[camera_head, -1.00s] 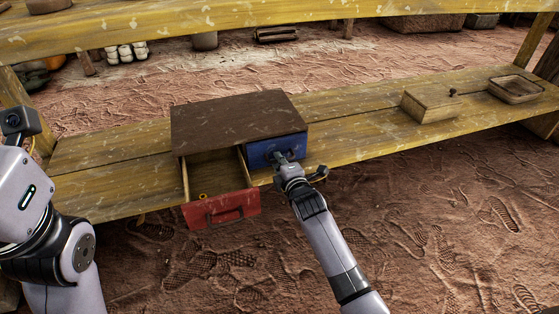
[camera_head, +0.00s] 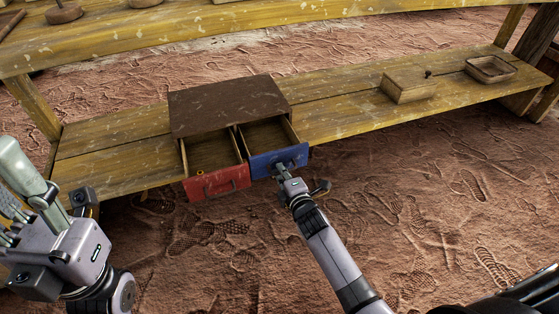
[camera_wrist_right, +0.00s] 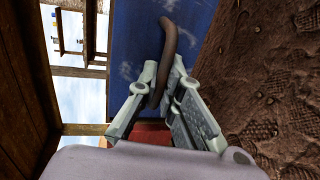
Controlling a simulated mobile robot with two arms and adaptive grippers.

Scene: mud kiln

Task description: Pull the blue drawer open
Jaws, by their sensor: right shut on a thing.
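The blue drawer (camera_head: 277,160) is pulled well out of the right half of a dark brown cabinet (camera_head: 228,104) on the low yellow shelf. Its visible inside looks empty. My right gripper (camera_head: 282,166) is shut on the blue drawer's handle. In the right wrist view its fingers (camera_wrist_right: 158,95) close around the dark curved handle (camera_wrist_right: 168,60) in front of the blue drawer face (camera_wrist_right: 130,50). My left gripper (camera_head: 28,190) is at the left edge, away from the cabinet, and its jaws are hard to judge.
A wooden box (camera_head: 408,86) and a shallow tray (camera_head: 490,69) sit farther right on the shelf (camera_head: 340,118). The earth floor in front is clear.

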